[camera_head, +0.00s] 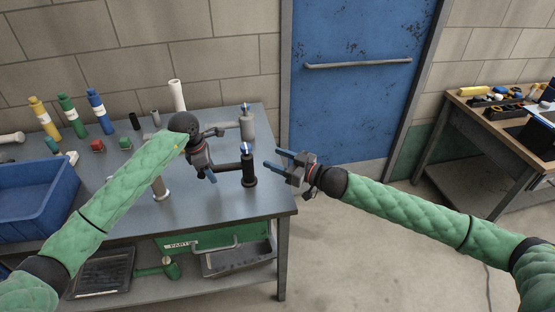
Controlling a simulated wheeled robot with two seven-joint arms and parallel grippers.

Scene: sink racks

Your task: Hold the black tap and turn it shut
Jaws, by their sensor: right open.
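The black tap (249,172) stands upright near the right end of the grey metal table, with a blue and white top and a black spout pointing left. My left gripper (211,178) points down at the end of the spout, overlapping it in the picture. Its blue fingertips are partly hidden, and I cannot tell whether it touches or holds the spout. My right gripper (277,159) is open and empty, to the right of the black tap. Its two blue fingers point left towards the tap, with a gap between them and it.
A grey tap (247,125) stands behind the black one. A pale metal post (160,188) is partly behind my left arm. A blue bin (38,205) and several bottles stand on the left.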

